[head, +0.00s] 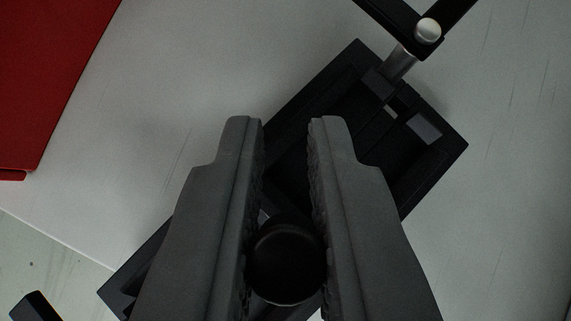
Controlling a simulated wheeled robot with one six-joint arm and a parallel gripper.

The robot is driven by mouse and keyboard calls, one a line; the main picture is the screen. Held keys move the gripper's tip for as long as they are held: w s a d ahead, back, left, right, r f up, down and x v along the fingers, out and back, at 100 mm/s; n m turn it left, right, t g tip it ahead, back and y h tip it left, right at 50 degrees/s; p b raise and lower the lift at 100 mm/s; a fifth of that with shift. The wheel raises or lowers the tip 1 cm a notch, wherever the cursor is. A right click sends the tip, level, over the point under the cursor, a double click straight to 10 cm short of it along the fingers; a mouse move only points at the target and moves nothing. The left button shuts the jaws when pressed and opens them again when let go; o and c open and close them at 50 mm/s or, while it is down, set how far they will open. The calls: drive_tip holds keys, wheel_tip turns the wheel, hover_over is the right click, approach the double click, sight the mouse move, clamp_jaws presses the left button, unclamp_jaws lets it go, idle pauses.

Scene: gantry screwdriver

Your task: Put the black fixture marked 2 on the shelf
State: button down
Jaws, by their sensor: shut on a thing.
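My gripper (287,150) points down into the picture, with its two grey fingers closed on a round black knob (287,262). The knob appears to belong to the black fixture (432,165), a dark rectangular piece with raised edges that lies diagonally behind and below the fingers. The fixture's upper right end shows small grey blocks, and its lower left end shows beside the left finger. The middle of the fixture is hidden by my fingers. No number mark is visible on it. I cannot tell whether it rests on the pale surface (190,90) or hangs above it.
A red object (50,75) fills the upper left corner. A metal post with a round silver cap (427,31) and black arms stands at the fixture's upper right end. A small black piece (35,307) is at the lower left. The pale surface is clear at the right.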

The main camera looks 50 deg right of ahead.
drive_tip(key=shift+f, duration=0.45)
idle(0.4)
drive_tip(key=c, duration=1.3)
unclamp_jaws()
drive_tip(key=shift+c, duration=0.2)
drive_tip(key=shift+f, duration=0.1)
